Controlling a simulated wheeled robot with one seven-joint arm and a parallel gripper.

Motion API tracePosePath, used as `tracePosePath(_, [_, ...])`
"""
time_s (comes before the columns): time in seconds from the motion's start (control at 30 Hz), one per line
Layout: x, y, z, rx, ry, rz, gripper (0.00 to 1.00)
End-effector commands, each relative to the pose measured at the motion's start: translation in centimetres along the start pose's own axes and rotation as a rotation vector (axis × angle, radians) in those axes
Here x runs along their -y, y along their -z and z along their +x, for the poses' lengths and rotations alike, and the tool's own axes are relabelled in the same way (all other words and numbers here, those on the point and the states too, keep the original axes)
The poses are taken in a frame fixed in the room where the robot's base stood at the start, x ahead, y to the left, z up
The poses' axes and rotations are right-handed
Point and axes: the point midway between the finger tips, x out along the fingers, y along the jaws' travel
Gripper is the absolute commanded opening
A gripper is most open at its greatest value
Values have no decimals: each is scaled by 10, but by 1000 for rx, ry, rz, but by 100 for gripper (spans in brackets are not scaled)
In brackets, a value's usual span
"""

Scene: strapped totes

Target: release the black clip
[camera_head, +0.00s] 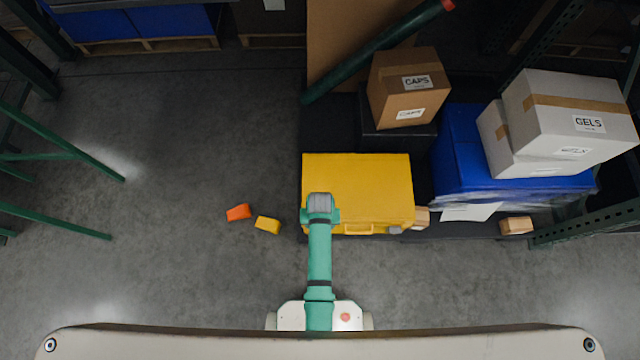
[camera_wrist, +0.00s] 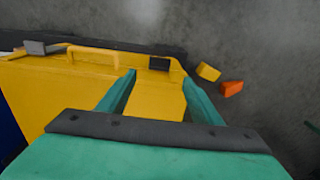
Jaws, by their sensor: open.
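The yellow case (camera_head: 355,175) lies with its handle (camera_head: 358,230) on the side nearest me. The black clip (camera_wrist: 159,63) sits at the edge of the case in the wrist view; in the head view my arm hides it. A grey clip (camera_wrist: 35,47) is at the other side of the handle, and it also shows in the head view (camera_head: 395,230). My gripper (camera_wrist: 157,78) is open, its two green fingers spread over the case, with the black clip just beyond the tips and between them in the picture. I cannot tell whether they touch it.
An orange block (camera_head: 238,212) and a yellow block (camera_head: 267,225) lie on the floor left of the case. A cardboard box (camera_head: 405,85), a blue tote (camera_head: 455,150) and white boxes (camera_head: 565,110) stand behind and right.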

Motion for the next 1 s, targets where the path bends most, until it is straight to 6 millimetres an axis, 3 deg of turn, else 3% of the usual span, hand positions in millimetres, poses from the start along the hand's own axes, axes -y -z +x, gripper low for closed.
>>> tracePosePath(0.17, [0,-1,16,8,0,1,59])
tracePosePath(0.6, [0,0,86,4,0,1,59])
tracePosePath(0.8, [0,-1,102,5,0,1,59])
tracePosePath(1.0, [0,0,107,2,0,1,59])
